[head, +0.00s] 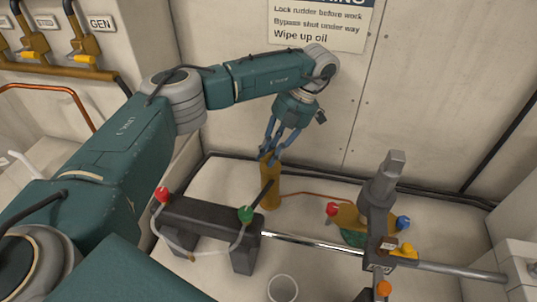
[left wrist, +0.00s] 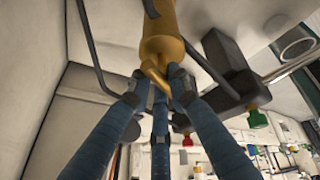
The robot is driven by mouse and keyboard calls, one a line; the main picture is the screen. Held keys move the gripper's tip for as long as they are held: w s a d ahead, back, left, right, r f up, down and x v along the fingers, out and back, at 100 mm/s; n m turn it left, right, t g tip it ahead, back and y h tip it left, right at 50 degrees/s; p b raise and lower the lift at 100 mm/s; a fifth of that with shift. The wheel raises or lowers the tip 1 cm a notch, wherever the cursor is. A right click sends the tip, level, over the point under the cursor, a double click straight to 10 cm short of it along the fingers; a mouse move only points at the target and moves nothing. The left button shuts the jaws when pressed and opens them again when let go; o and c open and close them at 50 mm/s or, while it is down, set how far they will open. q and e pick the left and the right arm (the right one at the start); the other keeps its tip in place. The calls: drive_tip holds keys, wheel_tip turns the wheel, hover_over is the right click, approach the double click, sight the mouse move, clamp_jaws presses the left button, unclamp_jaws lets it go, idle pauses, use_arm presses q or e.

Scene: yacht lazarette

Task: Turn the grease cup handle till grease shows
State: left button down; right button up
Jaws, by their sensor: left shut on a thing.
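The brass grease cup (head: 271,188) stands upright behind the black cylinder, against the back of the white deck. In the left wrist view the cup's brass body (left wrist: 163,30) shows with its brass handle (left wrist: 152,74) at the end towards me. My left gripper (head: 268,154) comes down on the cup's top from above. Its blue fingers (left wrist: 156,88) are closed around the handle, in touch with it. The fingers hide part of the handle. I cannot make out any grease at the cup. My right gripper is not in view.
A black cylinder (head: 205,218) with red (head: 162,195) and green (head: 246,214) knobs lies in front of the cup. Its steel rod (head: 310,242) runs right to a grey post (head: 383,185). A thin copper pipe (head: 315,195) runs right from the cup. A sign (head: 318,22) hangs behind.

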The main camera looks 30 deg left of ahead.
use_arm(q)
drive_tip(key=m+t, duration=0.1)
drive_tip(key=m, duration=0.1)
drive_tip(key=m+t+y+b, duration=0.1)
drive_tip(key=m, duration=0.2)
drive_tip(key=shift+w+d+m, duration=0.1)
drive_tip(key=shift+w+m, duration=0.1)
drive_tip(key=shift+m, duration=0.1)
drive_tip(key=m+t+b, duration=0.1)
drive_tip(key=m, duration=0.2)
drive_tip(key=m+t+b, duration=0.1)
drive_tip(key=m+b, duration=0.1)
drive_tip(key=shift+d+m+t+y, duration=0.1)
drive_tip(key=shift+m+t+y, duration=0.2)
drive_tip(key=shift+m, duration=0.1)
drive_tip(key=shift+b, duration=0.3)
drive_tip(key=c, duration=1.6)
unclamp_jaws()
drive_tip(key=shift+d, duration=0.1)
drive_tip(key=shift+o, duration=0.2)
drive_tip(key=v, duration=1.2)
